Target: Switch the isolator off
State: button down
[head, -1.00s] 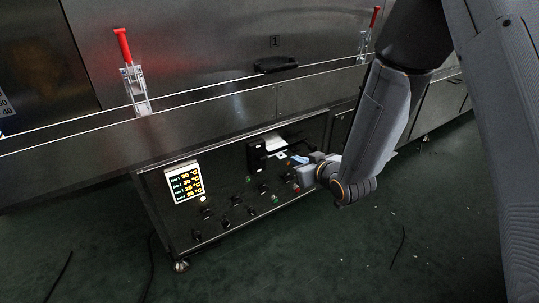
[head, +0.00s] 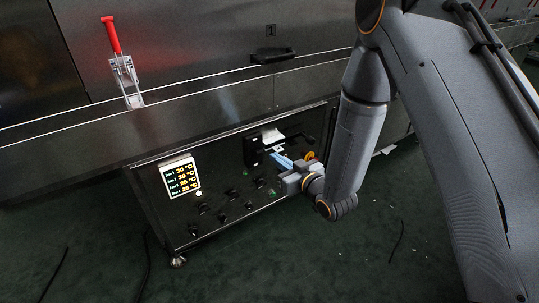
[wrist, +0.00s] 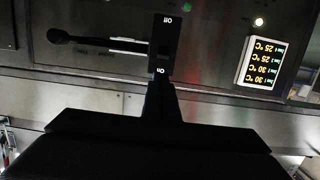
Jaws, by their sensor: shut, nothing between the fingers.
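The control panel (head: 215,195) is on the low front of the dryer. A black box (head: 252,150) with a small white marking stands on it; it also shows in the wrist view (wrist: 166,35), with a dark lever (wrist: 90,40) extending left from it. This looks like the isolator, but I cannot be certain. My gripper (head: 280,161) is shut and empty, close to the lower right of the box. In the wrist view its dark fingers (wrist: 161,82) reach up to the box's lower end; contact is unclear. My gripper and arm hide part of the panel's right side.
A lit temperature display (head: 181,178) is left of the box, above several dark knobs (head: 222,217). A red-and-yellow control (head: 310,156) sits just right of my gripper. A red-handled clamp (head: 112,36) is higher up. The green floor before the panel is mostly clear.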

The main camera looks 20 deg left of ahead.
aim_at(258, 152)
jog(key=b+x, duration=0.1)
jog(key=x, duration=0.8)
jog(key=shift+a+b, duration=0.15)
jog(key=shift+b, duration=0.25)
